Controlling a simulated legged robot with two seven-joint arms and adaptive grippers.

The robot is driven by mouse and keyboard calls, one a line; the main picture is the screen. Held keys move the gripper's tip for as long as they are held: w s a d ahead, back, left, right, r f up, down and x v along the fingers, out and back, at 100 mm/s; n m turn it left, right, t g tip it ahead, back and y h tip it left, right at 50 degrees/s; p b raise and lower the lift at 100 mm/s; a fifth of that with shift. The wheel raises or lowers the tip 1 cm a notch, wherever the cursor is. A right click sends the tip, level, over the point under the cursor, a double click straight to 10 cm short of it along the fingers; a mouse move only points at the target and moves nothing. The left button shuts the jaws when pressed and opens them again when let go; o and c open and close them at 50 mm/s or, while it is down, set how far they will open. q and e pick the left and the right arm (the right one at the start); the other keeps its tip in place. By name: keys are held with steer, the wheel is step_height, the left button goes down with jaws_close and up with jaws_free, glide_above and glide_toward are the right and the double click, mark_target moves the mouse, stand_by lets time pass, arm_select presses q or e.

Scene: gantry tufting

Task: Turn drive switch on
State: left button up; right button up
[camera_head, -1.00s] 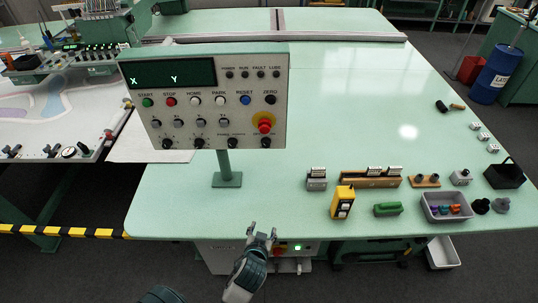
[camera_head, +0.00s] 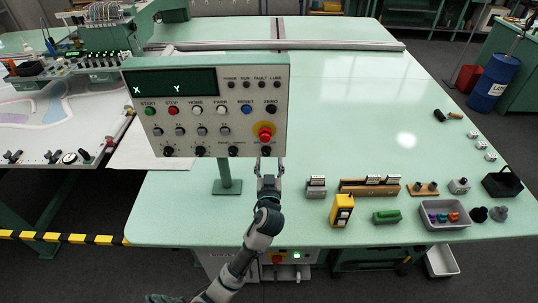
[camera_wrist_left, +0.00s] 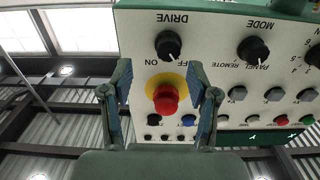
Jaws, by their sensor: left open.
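The control panel (camera_head: 205,105) stands on a green post at the table's near side. Its black drive switch (camera_head: 266,151) is the bottom-right knob, below the red emergency button (camera_head: 265,131). The left wrist view is upside down; there the drive switch (camera_wrist_left: 169,45) shows under the DRIVE label, with its white mark towards the OFF side. My left gripper (camera_head: 270,164) is just below the drive switch. In the left wrist view, my left gripper (camera_wrist_left: 160,72) is open and empty, its fingers apart on either side of the red button's image. My right gripper is not in view.
The mode knob (camera_wrist_left: 253,49) is beside the drive switch. A yellow handheld device (camera_head: 342,210), a green block (camera_head: 386,217) and a grey bin (camera_head: 446,229) lie on the table to the right. The table behind them is largely clear.

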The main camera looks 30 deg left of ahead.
mark_target(266, 153)
arm_select(q)
steer(key=w+a, duration=0.3)
steer(key=shift+a+f, duration=0.2)
steer(key=shift+a, duration=0.05)
steer(key=shift+w+a+f, duration=0.1)
steer(key=shift+w+a, duration=0.15)
steer(key=shift+a, duration=0.1)
steer(key=shift+d, duration=0.6)
steer(key=shift+c, duration=1.3)
steer(key=shift+s+d+r, duration=0.1)
steer(key=shift+d+r, duration=0.05)
steer(key=shift+r, duration=0.1)
steer(key=c, duration=0.8)
jaws_close()
steer(key=shift+a, duration=0.35)
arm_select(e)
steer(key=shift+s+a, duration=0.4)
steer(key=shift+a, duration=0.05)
